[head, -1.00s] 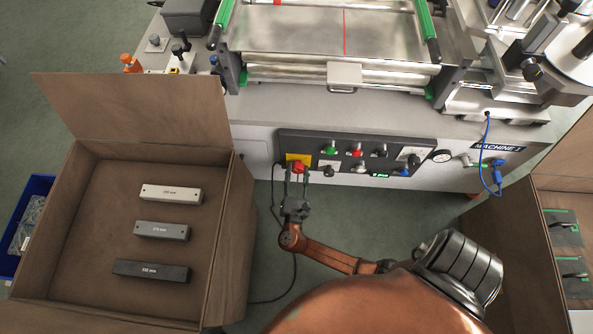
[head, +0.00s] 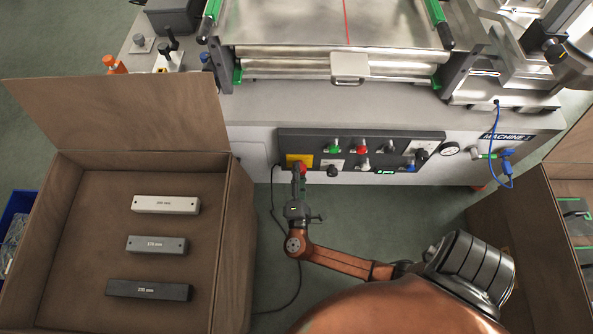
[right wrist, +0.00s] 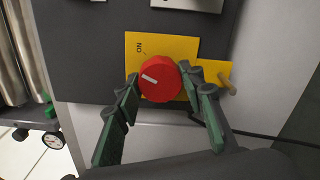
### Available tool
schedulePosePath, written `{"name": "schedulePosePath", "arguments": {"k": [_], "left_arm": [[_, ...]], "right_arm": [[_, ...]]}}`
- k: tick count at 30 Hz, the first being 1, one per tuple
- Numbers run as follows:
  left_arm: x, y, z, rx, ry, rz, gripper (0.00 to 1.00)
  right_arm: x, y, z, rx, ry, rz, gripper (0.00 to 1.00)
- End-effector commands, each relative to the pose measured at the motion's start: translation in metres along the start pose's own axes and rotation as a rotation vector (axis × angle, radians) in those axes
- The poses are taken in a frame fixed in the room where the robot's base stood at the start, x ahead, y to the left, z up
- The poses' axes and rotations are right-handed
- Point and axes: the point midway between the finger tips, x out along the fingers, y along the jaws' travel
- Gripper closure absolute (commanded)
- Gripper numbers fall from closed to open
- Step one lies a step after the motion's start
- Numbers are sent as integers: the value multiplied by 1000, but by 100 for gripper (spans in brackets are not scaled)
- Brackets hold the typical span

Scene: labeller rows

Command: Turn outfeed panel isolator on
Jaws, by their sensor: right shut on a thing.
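The isolator is a red knob (right wrist: 159,79) on a yellow plate (right wrist: 190,47) at the left end of the dark control panel (head: 360,137). The plate also shows in the head view (head: 291,158). My right gripper (head: 299,176) reaches up to the knob from below. In the right wrist view its green-padded fingers (right wrist: 159,84) are closed on opposite sides of the knob. The white mark on the knob points left in that view, and an "ON" label sits above it. A small brass-coloured peg (right wrist: 227,84) stands at the plate's right. My left gripper is not in view.
An open cardboard box (head: 233,260) with three labelled bars stands at the left. Other knobs, a green display (head: 386,172) and a gauge (head: 449,149) lie right of the isolator. A dark cable hangs beside my gripper. Another box (head: 530,240) stands at the right.

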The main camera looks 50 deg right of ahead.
Motion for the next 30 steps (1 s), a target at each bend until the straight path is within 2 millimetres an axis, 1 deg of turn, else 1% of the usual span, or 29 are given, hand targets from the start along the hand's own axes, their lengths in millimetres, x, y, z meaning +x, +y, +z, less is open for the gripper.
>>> {"name": "schedulePosePath", "arguments": {"k": [1,6,12,21,30], "left_arm": [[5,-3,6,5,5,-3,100],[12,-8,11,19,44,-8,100],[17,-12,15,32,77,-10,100],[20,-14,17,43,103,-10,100],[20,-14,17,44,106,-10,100]], "right_arm": [[-2,-3,-3,39,6,-1,88],[-2,-3,-3,167,7,-2,88],[-2,-2,-3,276,7,-2,88],[-2,-1,-3,353,7,-3,88],[-2,0,-3,362,8,-2,88]]}}
